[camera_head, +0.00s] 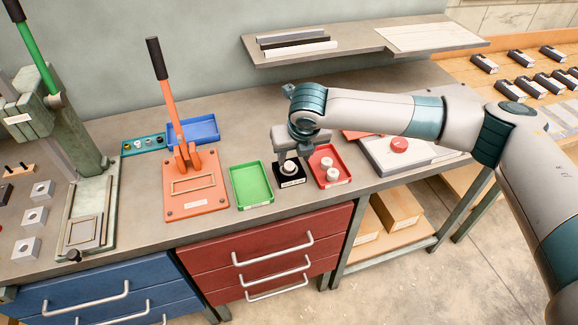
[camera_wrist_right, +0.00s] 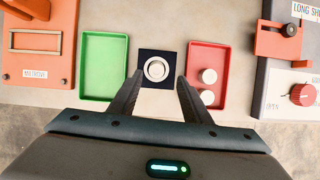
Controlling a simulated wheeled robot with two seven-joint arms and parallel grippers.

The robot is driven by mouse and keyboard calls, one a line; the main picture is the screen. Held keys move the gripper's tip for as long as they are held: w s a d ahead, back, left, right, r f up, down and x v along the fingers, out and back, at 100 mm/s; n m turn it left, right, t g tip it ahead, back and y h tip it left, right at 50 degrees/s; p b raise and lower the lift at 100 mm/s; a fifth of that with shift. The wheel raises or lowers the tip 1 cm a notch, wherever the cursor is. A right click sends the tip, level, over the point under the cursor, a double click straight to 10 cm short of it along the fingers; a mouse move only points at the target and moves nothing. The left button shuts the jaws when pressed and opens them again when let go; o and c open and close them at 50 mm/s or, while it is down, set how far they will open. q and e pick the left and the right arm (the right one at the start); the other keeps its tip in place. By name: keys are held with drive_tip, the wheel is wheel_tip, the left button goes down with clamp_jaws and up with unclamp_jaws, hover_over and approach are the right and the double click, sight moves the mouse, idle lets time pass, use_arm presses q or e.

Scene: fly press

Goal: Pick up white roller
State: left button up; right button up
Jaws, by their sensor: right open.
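A white roller (camera_wrist_right: 157,69) stands in a small black holder (camera_wrist_right: 145,54) between the green tray and the red tray. It also shows in the head view (camera_head: 289,168), partly under my right gripper. My right gripper (camera_wrist_right: 155,90) is open, its fingers pointing down at the roller with one finger on each side in the wrist view. Whether the fingers touch the roller cannot be told. My left gripper is not in view.
An empty green tray (camera_head: 240,186) lies left of the black holder. An orange press with a tall lever (camera_head: 168,95) stands further left, near a blue tray (camera_head: 205,123). A grey box with a red knob (camera_head: 399,145) is on the right. A shelf (camera_head: 350,50) hangs behind.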

sight(289, 164)
drive_tip(key=shift+w+a+f, duration=0.15)
drive_tip(key=shift+f, duration=0.05)
drive_tip(key=p+x, duration=0.2)
drive_tip(key=x, duration=0.1)
drive_tip(key=shift+a, duration=0.25)
drive_tip(key=shift+w+f, duration=0.3)
drive_tip(key=shift+f, duration=0.25)
clamp_jaws()
